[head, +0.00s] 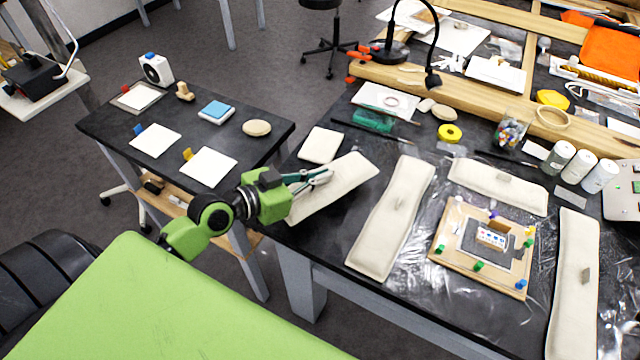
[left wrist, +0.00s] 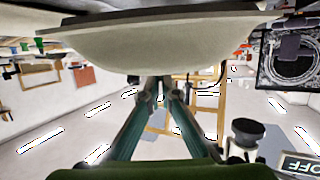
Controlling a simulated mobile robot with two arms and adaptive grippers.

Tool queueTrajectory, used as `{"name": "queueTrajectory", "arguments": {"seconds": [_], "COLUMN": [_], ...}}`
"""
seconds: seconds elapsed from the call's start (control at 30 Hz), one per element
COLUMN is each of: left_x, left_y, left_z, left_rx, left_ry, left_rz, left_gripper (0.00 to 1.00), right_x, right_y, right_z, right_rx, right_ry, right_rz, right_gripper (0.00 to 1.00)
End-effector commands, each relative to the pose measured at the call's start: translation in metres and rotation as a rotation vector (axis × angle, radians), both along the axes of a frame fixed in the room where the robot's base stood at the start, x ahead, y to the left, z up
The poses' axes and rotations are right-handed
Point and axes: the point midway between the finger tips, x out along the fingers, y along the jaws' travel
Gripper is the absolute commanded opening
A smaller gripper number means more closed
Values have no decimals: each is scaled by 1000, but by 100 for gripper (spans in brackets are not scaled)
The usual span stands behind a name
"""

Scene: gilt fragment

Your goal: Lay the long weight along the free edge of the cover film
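My left gripper (head: 322,178) is at the left end of the bench, its fingers closed together at the middle of a long cream fabric weight (head: 346,184). In the left wrist view the fingers (left wrist: 160,84) meet at the edge of the weight (left wrist: 165,45); its grip tab is hidden between them. The weight slants and reaches over the bench's left edge. The clear, wrinkled cover film (head: 420,300) lies on the black bench around a wooden board (head: 452,245) with a small fragment. Other weights lie left (head: 385,235), behind (head: 480,183) and right (head: 573,310) of the board; its front side is bare. My right gripper is out of view.
A square cream pad (head: 320,145), a green item (head: 373,120) and a yellow ring (head: 449,133) lie behind. Several white jars (head: 580,166) stand at right. A lower side table (head: 115,130) holds white sheets and a blue block.

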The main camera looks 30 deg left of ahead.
Motion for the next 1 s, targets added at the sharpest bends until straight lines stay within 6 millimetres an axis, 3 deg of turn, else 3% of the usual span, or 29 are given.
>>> {"name": "queueTrajectory", "arguments": {"seconds": [0.27,0.5,0.87,0.97,1.0], "left_x": [16,14,14,13,13], "left_y": [6,6,6,5,5], "left_z": [-19,-46,-49,-50,-50], "left_rx": [-1,-2,-1,0,0], "left_ry": [-3,-3,-4,0,0], "left_rz": [1,2,1,0,0], "left_gripper": [0,0,0,21,21], "right_x": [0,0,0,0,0], "right_y": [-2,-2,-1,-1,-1], "right_z": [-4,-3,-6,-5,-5], "right_rx": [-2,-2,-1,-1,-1], "right_ry": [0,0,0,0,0], "right_rz": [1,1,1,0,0], "right_gripper": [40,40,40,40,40]}}
